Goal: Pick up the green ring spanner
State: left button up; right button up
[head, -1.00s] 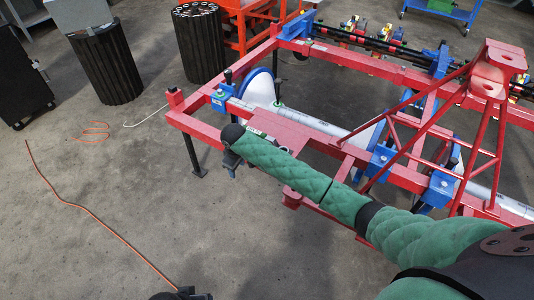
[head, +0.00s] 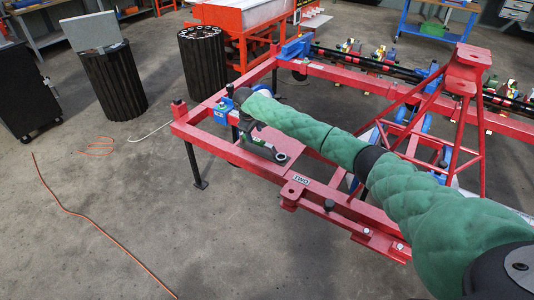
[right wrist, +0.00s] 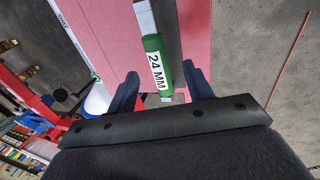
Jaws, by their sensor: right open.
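The green ring spanner (head: 264,147) lies on the flat red plate of the frame in the head view, with its dark ring end toward the right. In the right wrist view its green sleeve (right wrist: 154,58) reads "24 MM". My right gripper (head: 245,126) is above the spanner's left part in the head view and hides some of it. In the right wrist view the two fingers of my right gripper (right wrist: 162,88) stand apart, one on each side of the sleeve, with gaps visible. Whether they reach down around it I cannot tell. My left gripper is not in view.
The red frame (head: 345,202) has blue brackets and a rear bar with several fittings. Two dark ribbed bins (head: 204,68) stand behind it at the left. An orange cable (head: 92,224) lies on the open concrete floor at the left.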

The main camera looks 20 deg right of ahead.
aim_at(256, 139)
jog(key=shift+x, duration=0.95)
jog(key=shift+w+d+f+p, duration=0.1)
jog(key=shift+w+f+p, duration=0.2)
jog(key=shift+f, duration=0.4)
jog(key=x, duration=0.3)
jog(key=shift+w+f, duration=0.1)
jog(key=shift+w, duration=0.1)
jog(key=shift+d+f, duration=0.15)
jog(key=shift+f, duration=0.2)
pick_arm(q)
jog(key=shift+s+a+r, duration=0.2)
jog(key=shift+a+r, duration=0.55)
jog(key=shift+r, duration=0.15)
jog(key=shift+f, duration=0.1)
pick_arm(e)
jog(key=c, duration=1)
grip_shut()
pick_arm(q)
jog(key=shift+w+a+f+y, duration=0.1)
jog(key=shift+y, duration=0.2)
pick_arm(e)
jog(key=shift+w+r, duration=0.1)
jog(key=shift+r, duration=0.05)
